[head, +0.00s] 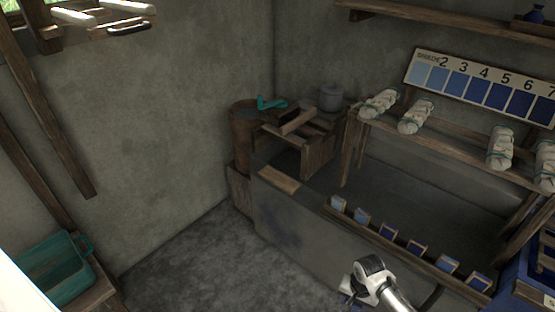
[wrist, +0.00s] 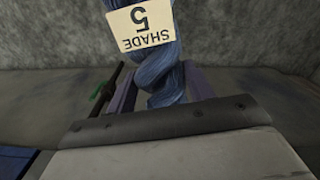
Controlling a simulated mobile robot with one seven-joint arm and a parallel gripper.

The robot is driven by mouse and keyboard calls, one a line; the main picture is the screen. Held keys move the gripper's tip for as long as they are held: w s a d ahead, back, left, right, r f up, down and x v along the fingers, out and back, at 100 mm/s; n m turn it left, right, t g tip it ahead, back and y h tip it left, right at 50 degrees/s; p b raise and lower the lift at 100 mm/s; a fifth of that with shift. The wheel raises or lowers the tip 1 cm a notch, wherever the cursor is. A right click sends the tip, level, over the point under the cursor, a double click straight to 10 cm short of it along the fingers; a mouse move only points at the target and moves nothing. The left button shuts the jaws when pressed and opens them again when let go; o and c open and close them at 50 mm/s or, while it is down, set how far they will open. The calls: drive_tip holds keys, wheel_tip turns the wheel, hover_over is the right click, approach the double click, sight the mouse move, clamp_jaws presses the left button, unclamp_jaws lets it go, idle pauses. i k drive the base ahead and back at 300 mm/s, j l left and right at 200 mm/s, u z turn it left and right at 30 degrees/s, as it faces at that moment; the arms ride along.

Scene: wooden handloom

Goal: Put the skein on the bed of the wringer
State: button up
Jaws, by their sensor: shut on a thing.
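The skein (wrist: 163,82) is a twisted blue hank with a pale tag reading "SHADE 5", upside down in the wrist view. My gripper (wrist: 158,92) is shut on it, with a finger on each side; its far end runs out of the picture at the top. In the head view only my white and black wrist shows at the bottom, with a little blue beside it; the fingers are not clear there. What looks like the wringer (head: 298,121), a wooden frame by a teal handle (head: 271,103), stands in the far corner, well apart from my arm.
A stone vat (head: 290,215) carries several small blue shade tags along its front edge. White skeins (head: 415,116) lie on a wooden rack behind, below a numbered shade board (head: 485,88). A grey pot (head: 331,97) stands near the corner. A teal tub (head: 55,272) is at left. Floor between is clear.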

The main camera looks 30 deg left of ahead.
sight(314, 131)
drive_tip(key=j+u, duration=0.1)
drive_tip(key=u, duration=1)
drive_tip(key=i+j+u, duration=0.15)
drive_tip(key=i+j, duration=0.4)
drive_tip(key=i+l, duration=0.05)
drive_tip(key=i, duration=0.1)
